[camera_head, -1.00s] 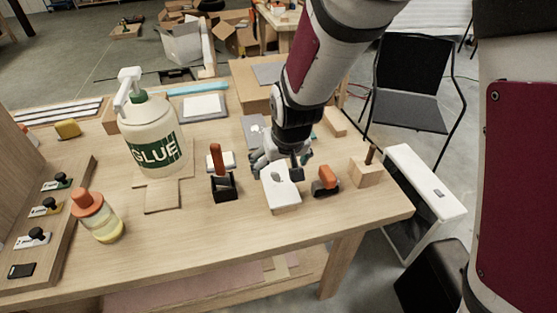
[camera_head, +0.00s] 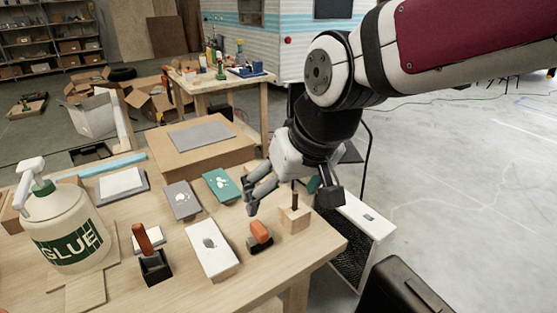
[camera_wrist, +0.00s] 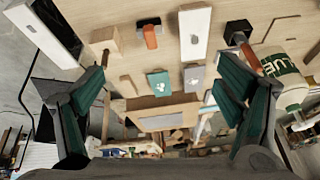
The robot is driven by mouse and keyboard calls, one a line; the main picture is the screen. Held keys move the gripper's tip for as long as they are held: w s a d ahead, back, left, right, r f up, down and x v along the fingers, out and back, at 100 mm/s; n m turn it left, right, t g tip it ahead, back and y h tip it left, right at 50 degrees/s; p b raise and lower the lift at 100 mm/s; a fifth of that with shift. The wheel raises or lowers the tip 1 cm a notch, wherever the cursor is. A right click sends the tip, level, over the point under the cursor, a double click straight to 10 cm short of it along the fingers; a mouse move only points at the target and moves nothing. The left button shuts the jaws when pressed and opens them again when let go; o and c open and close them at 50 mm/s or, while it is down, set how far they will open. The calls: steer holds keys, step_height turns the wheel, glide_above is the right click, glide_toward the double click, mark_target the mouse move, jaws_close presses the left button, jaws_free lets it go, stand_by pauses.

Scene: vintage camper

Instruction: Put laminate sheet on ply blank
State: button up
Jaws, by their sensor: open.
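I cannot tell for sure which pieces are the laminate sheet and the ply blank. Flat candidates on the bench are a teal panel (camera_head: 222,185) and a grey panel (camera_head: 181,200), both with white patches. A white-topped block (camera_head: 211,251) with a grey spot lies nearer. A plain grey sheet (camera_head: 201,135) lies on a cardboard box. My gripper (camera_head: 290,198) is open and empty, above the bench's right side, right of the teal panel. The wrist view also shows the teal panel (camera_wrist: 158,83), grey panel (camera_wrist: 194,77) and white block (camera_wrist: 194,32) between its open fingers.
A glue jug (camera_head: 66,235) and an orange-handled tool in a black holder (camera_head: 155,267) stand at left. An orange-and-black tool (camera_head: 260,237) and wooden block (camera_head: 294,219) are below my gripper. A white sheet on a grey one (camera_head: 122,183) lies at back left.

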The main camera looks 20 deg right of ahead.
steer(key=s+d+r, duration=0.1)
steer(key=s+d, duration=0.2)
steer(key=s, duration=0.2)
steer(key=s+d+r+m+h, duration=0.1)
steer(key=s+d+r, duration=0.1)
steer(key=s, duration=0.3)
steer(key=shift+s+d+r+t+h, duration=0.2)
steer(key=shift+d+t+h, duration=0.1)
steer(key=shift+d, duration=0.1)
